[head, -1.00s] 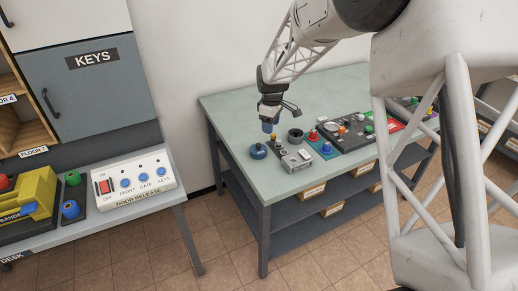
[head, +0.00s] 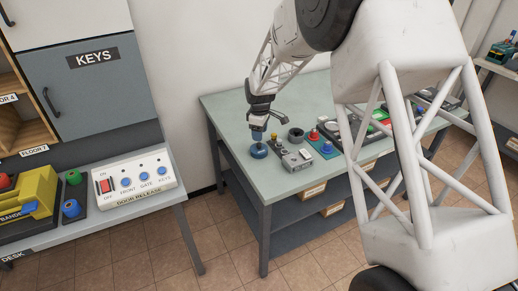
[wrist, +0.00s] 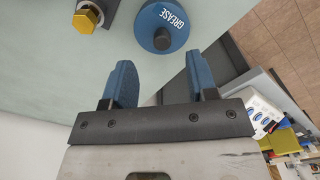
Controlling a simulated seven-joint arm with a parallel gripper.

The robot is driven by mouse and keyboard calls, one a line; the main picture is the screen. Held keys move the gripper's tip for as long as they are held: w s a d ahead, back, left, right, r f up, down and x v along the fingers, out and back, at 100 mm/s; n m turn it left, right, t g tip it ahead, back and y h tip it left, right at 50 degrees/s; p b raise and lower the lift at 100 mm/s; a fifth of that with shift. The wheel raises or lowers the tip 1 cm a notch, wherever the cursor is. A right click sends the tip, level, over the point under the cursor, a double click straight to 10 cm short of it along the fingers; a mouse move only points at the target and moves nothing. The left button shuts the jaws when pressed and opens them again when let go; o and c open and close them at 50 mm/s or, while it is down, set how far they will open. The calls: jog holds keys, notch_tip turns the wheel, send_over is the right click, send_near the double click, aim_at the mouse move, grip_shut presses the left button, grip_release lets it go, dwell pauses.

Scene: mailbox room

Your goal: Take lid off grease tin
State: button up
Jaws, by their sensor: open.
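The grease tin is a round blue tin (head: 258,151) near the left front corner of the green-topped table. In the wrist view its blue lid (wrist: 162,27) carries the word GREASE and a dark round knob. My gripper (head: 258,134) is just above the tin in the head view. In the wrist view my gripper (wrist: 162,82) shows two blue fingers spread apart with nothing between them. The lid lies beyond the fingertips, roughly in line with the gap. The tin's body below the lid is mostly hidden from above.
A brass hex piece (wrist: 86,18) stands beside the tin. A grey metal device (head: 297,159), a dark round cup (head: 296,134) and a board with a red knob (head: 314,136) are to the right. The table's front left corner is clear.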

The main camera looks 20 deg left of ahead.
aim_at(259, 144)
jog(key=shift+f, duration=0.45)
jog(key=shift+s+a+f, duration=0.1)
jog(key=shift+f, duration=2.45)
jog(key=shift+c, duration=0.2)
grip_shut()
